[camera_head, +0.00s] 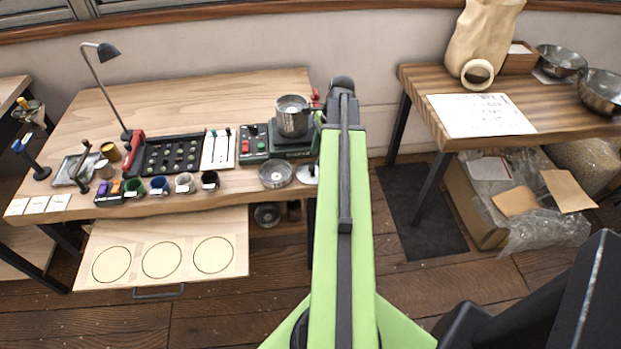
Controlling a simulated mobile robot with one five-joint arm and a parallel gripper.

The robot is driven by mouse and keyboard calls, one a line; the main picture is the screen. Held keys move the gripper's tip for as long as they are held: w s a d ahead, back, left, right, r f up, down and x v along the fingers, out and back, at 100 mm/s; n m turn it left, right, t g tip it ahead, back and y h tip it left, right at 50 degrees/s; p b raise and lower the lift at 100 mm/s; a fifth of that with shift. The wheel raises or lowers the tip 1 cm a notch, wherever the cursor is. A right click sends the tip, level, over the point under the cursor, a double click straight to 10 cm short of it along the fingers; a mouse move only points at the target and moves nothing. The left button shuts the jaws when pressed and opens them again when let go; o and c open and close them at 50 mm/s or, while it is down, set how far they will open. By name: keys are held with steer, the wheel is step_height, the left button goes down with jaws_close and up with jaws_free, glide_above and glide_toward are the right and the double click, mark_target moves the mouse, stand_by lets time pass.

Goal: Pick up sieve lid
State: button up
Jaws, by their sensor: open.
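A round, shallow metal piece that looks like the sieve lid (276,174) lies near the front edge of the wooden workbench (250,95), right of the row of cups. I cannot tell its mesh at this size. My green arm reaches forward, and its dark end with my gripper (341,88) is over the bench's right end, beyond and to the right of the round piece. My gripper is open and apart from that piece. Its fingertips are mostly hidden by the arm.
A metal pot (292,116) stands on a dark device behind the round piece. A pale round-based item (307,174) is close on its right. Small cups (184,183) line the front edge on the left. An open drawer (160,258) juts out below. A second table (540,110) stands right.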

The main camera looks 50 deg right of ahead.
mark_target(313, 167)
steer(key=b+x, duration=0.4)
steer(key=x, duration=0.1)
steer(key=shift+a+f+b, duration=0.1)
steer(key=shift+a+b, duration=0.2)
steer(key=shift+b, duration=0.05)
steer(key=shift+w+r, duration=0.1)
steer(key=shift+r, duration=0.1)
steer(key=shift+c, duration=0.3)
jaws_close()
